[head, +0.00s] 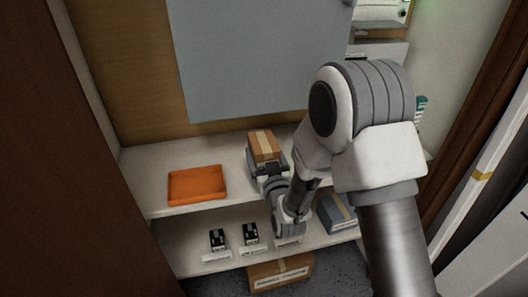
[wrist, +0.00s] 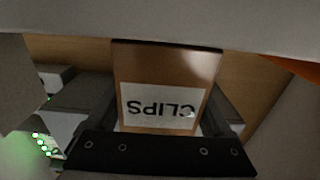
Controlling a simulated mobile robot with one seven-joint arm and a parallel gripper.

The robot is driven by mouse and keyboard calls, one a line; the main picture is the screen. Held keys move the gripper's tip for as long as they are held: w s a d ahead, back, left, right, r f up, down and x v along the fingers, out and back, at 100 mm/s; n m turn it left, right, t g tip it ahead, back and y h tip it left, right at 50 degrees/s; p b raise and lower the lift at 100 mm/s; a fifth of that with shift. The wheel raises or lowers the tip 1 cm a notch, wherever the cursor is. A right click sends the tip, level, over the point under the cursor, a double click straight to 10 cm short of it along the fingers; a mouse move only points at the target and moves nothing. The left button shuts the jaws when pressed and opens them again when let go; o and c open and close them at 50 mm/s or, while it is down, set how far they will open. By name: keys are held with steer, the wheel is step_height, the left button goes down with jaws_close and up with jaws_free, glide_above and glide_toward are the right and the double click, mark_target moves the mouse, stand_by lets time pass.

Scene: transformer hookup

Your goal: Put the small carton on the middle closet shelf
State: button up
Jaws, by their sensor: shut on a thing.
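The small carton (head: 264,147) is brown with a pale tape strip along its top. My gripper (head: 268,170) is shut on it from the near side, at the upper white shelf (head: 222,157). In the wrist view the carton (wrist: 165,62) fills the middle between the fingers of my gripper (wrist: 160,140), and its white label reads CLIPS, upside down. The carton looks upright and very near the shelf surface; I cannot tell whether it touches it. My arm hides the right part of the shelf.
An orange tray (head: 198,185) sits left of the carton on the same shelf. The lower shelf (head: 205,266) holds two small black devices (head: 217,239) and a blue-grey box (head: 337,213). A brown box (head: 280,272) stands below. A grey panel (head: 255,55) hangs behind.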

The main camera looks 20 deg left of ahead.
steer(key=shift+f, duration=0.25)
steer(key=shift+f, duration=0.15)
steer(key=o, duration=1.3)
steer(key=shift+c, duration=0.2)
steer(key=shift+r, duration=0.2)
steer(key=p+v, duration=0.1)
steer(key=v, duration=1.1)
steer(key=shift+p, duration=0.3)
